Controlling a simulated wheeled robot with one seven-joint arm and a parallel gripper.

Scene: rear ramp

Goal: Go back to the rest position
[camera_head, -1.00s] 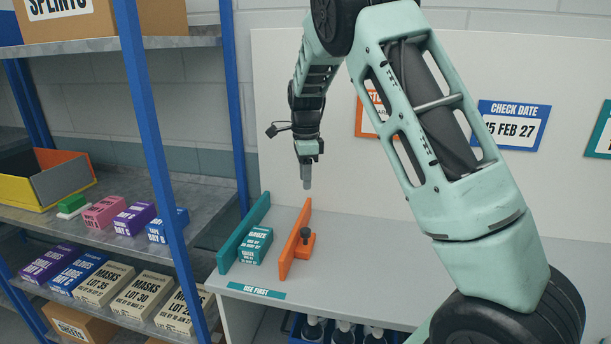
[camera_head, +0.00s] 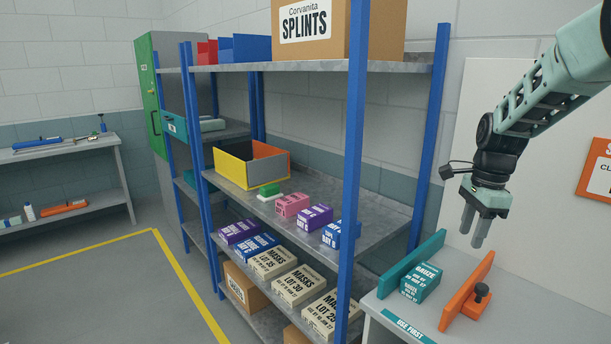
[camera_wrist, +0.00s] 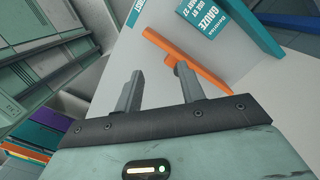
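My gripper (camera_head: 474,226) hangs above the right-hand bench, pointing down, with a gap between its two grey fingers and nothing between them. In the wrist view the fingers (camera_wrist: 159,92) stand apart and empty. Below it in the head view, a teal gauze box (camera_head: 421,283) stands on the bench between a teal divider (camera_head: 410,263) and an orange divider (camera_head: 466,291). The gauze box (camera_wrist: 212,17) and the orange divider (camera_wrist: 188,61) also show in the wrist view, beyond the fingers.
A blue-posted shelf (camera_head: 356,180) stands left of the bench with several small boxes, mask cartons and a yellow-grey bin (camera_head: 252,165). A splints carton (camera_head: 310,28) is on top. A low table (camera_head: 60,150) is at far left. Open floor (camera_head: 95,290) lies in front, marked with yellow lines.

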